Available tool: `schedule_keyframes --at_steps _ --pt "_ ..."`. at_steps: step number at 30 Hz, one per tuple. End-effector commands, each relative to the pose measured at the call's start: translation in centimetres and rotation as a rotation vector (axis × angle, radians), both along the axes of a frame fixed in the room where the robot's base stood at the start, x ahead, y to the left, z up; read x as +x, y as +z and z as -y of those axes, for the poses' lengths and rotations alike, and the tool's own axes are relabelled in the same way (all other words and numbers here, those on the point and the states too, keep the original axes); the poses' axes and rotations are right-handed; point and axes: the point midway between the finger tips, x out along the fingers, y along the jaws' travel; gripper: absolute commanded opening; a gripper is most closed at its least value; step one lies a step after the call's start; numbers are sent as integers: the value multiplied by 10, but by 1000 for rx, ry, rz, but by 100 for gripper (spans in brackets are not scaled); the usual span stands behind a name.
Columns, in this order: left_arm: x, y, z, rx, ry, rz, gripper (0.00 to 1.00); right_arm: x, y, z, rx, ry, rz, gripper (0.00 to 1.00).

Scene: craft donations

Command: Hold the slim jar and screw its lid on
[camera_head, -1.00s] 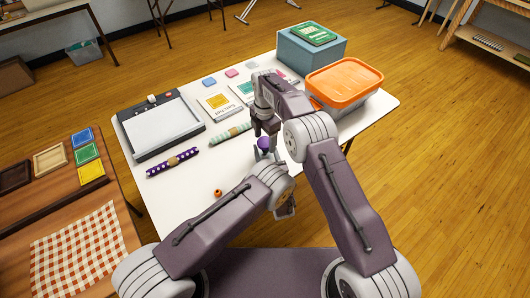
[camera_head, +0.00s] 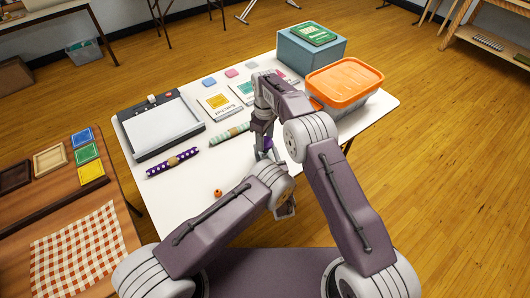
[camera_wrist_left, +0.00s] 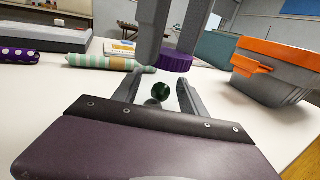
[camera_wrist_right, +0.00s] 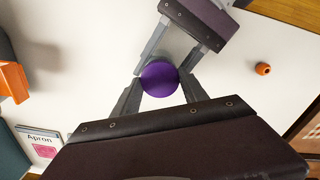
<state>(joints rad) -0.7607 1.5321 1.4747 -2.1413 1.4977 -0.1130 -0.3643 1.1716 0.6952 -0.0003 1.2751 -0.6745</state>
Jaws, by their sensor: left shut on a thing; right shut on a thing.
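The purple lid (camera_wrist_right: 160,78) is between the fingertips of my right gripper (camera_wrist_right: 158,88), which is shut on it. The lid also shows in the left wrist view (camera_wrist_left: 173,61), with the right fingers coming down from above. My left gripper (camera_wrist_left: 158,88) is shut on the slim jar (camera_wrist_left: 161,91), which looks clear with something dark green in it. In the right wrist view the lid covers the jar and the left fingers reach in on both sides of it. I cannot tell whether lid and jar touch. In the head view my arms hide most of both.
A small orange bead-like thing (camera_head: 217,193) lies alone on the white table (camera_head: 195,210). Wrapped rolls, one purple dotted (camera_head: 173,162) and one green striped (camera_head: 228,134), lie to the left near a paper trimmer (camera_head: 158,125). An orange-lidded tub (camera_head: 345,82) stands at the right.

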Motion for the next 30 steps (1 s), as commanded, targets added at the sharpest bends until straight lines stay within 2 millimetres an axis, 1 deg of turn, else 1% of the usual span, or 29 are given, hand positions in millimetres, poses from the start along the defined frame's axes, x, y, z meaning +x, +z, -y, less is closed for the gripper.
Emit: schedule_keyframes --at_steps 1,3,5,6,8,12,15,18,20,21,25,26,27,28,30 --pt "0 0 0 0 0 0 0 0 0 0 0 -150 1 2" --pt "0 0 0 0 0 0 0 0 0 0 1 -387 2 2" --pt "0 0 0 0 -1 0 0 0 0 0 1 -588 2 2" --pt "0 0 0 0 -1 0 0 1 0 0 1 -723 1 2" --pt "0 0 0 0 -1 0 0 1 0 0 1 -925 1 2" --pt "0 0 0 0 -1 0 0 1 -1 0 1 -1396 2 2" --pt "0 0 0 0 -1 0 0 1 -1 0 2 -1711 1 2" --pt "0 0 0 0 -1 0 0 1 -1 0 2 -1966 1 2" --pt "0 0 0 0 -1 0 0 1 -1 0 2 -2077 1 2" --pt "0 0 0 0 -1 0 0 1 -1 0 2 -2100 1 2" --pt "0 0 0 0 -1 0 0 1 -1 0 3 -2094 2 2" --pt "0 0 0 0 -1 0 0 1 -1 0 2 -2094 1 59" --pt "0 0 0 0 -1 0 0 1 -1 0 2 -2094 1 70" --pt "0 0 0 0 -1 0 0 1 -1 0 2 -2093 1 76" --pt "0 0 0 0 -1 0 0 1 -1 0 1 -2093 1 76"
